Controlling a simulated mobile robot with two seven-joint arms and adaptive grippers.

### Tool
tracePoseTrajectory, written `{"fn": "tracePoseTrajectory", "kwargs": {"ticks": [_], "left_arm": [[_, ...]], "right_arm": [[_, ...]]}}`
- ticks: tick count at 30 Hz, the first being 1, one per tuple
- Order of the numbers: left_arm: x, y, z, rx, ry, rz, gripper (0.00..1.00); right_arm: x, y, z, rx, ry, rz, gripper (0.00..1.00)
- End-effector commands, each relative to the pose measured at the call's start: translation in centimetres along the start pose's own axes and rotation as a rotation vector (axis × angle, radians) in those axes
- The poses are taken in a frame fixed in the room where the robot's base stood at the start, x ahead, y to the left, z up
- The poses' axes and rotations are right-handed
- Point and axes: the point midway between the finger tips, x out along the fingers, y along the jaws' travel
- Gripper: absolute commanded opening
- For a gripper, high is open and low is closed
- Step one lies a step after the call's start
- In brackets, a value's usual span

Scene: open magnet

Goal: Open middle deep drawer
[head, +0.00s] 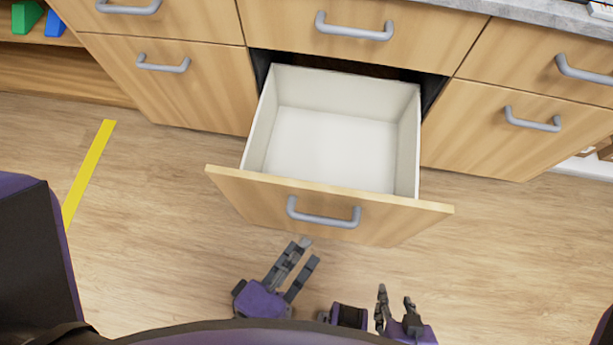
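The middle deep drawer (330,212) is pulled well out of the wooden cabinet. Its white interior (330,150) is empty. A grey bar handle (323,214) is on its front panel. My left gripper (307,252) is just below and in front of the drawer front, apart from the handle, with its fingers spread and nothing between them. My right gripper (396,295) is lower and to the right, clear of the drawer, with its fingers apart and empty.
Closed deep drawers stand on the left (175,85) and right (510,130), with a closed shallow drawer (360,30) above. A yellow floor strip (90,170) lies at left. Green (26,16) and blue (55,24) blocks sit on a shelf. The wooden floor is clear around the drawer.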

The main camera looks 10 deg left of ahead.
Motion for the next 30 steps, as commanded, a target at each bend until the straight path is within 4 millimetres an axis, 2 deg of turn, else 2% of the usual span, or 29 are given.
{"fn": "tracePoseTrajectory", "kwargs": {"ticks": [30], "left_arm": [[-0.44,-0.07,0.00,-0.001,0.001,-0.001,0.36]], "right_arm": [[-0.27,-0.01,-0.56,0.000,0.007,0.000,0.40]]}}
